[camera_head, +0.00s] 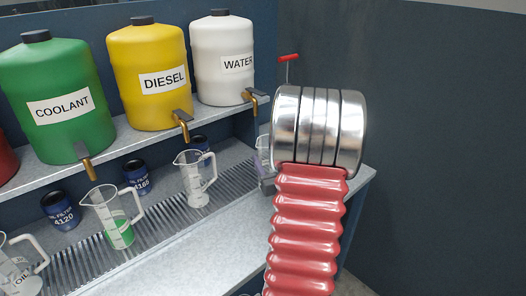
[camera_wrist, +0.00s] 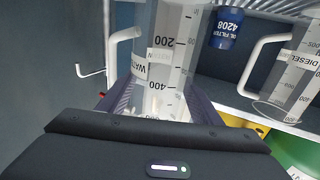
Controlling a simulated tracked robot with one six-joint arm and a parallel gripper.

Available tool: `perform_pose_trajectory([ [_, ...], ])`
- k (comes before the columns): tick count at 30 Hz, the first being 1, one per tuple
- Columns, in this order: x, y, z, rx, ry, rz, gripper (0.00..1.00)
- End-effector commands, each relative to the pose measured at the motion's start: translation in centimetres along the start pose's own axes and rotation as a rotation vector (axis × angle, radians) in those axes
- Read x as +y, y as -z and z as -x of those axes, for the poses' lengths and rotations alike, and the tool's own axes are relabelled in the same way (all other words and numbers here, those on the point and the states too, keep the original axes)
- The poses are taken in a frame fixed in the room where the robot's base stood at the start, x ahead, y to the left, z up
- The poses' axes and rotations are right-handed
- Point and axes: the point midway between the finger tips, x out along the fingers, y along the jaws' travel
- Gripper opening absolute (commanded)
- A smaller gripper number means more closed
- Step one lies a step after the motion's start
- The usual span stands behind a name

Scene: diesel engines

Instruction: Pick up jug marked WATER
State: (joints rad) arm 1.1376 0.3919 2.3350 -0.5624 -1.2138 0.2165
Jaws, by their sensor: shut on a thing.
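The jug marked WATER (camera_wrist: 172,50) is a clear measuring jug with graduation marks and a white label, seen upside down in the wrist view. My gripper (camera_wrist: 160,95) has one dark finger on each side of the jug and is shut on it. The jug's handle sticks out to the left in that view. In the head view only a sliver of the jug (camera_head: 263,148) shows, behind my arm. A dark part of my gripper (camera_head: 267,184) shows beside my red arm sleeve. I cannot tell whether the jug is off the grating.
Another clear jug (camera_head: 194,180), a jug with green liquid (camera_head: 119,230) and a jug marked OIL (camera_head: 20,272) stand on the grating to the left. Blue oil filters (camera_head: 136,177) stand behind them. White (camera_head: 221,65), yellow (camera_head: 150,75) and green (camera_head: 55,100) tanks with taps sit above.

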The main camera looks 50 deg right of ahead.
Motion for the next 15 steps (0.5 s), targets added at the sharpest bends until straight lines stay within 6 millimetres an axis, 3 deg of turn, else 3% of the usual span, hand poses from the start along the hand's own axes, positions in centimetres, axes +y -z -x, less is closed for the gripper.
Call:
perform_pose_trajectory([
  [6,0.0,0.1,2.7,0.001,0.000,0.001,0.35],
  [15,-0.1,0.0,3.2,0.001,0.001,0.000,0.35],
])
